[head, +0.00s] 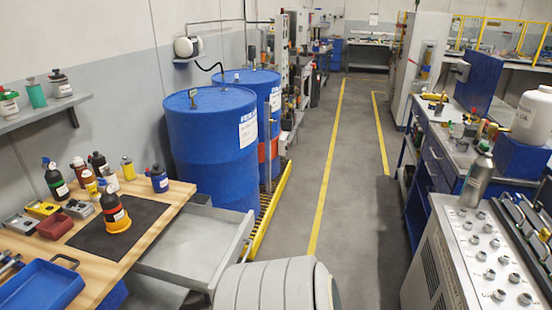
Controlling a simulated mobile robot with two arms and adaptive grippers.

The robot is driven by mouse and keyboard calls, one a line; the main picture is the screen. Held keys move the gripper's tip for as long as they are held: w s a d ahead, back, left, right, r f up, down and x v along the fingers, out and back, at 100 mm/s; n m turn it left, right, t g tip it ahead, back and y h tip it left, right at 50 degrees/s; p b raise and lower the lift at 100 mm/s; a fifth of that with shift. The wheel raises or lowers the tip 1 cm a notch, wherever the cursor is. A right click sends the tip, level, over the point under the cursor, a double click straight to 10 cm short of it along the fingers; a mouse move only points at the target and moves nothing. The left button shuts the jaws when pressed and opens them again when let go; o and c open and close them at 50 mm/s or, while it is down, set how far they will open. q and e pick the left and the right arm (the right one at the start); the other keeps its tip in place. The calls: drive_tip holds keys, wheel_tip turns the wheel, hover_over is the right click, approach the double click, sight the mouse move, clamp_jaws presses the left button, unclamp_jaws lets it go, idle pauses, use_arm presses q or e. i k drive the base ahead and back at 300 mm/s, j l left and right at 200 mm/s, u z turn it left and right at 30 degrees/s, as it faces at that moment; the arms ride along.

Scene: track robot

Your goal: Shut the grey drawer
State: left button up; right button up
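The grey drawer (185,248) is pulled out from under the right side of the wooden workbench (163,193) at the left. It stands well open toward the aisle, and its inside looks empty. Its front panel (236,252) faces right, with a small fitting near the top edge. The lower end of the front is partly hidden at the bottom of the head view. Neither of my grippers shows in the head view, so I cannot see what they hold or whether they touch the drawer.
Blue drums (211,150) stand just behind the drawer, beside a yellow-edged grating (268,210). Bottles and a blue tray (40,288) are on the workbench. A grey cabinet with knobs (440,265) stands at the right. The floor aisle (352,190) between is clear.

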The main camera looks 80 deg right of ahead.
sight(194, 251)
drive_tip(key=j+z, duration=0.1)
drive_tip(key=z, duration=2.2)
drive_tip(key=k+l, duration=0.05)
drive_tip(key=l, duration=0.05)
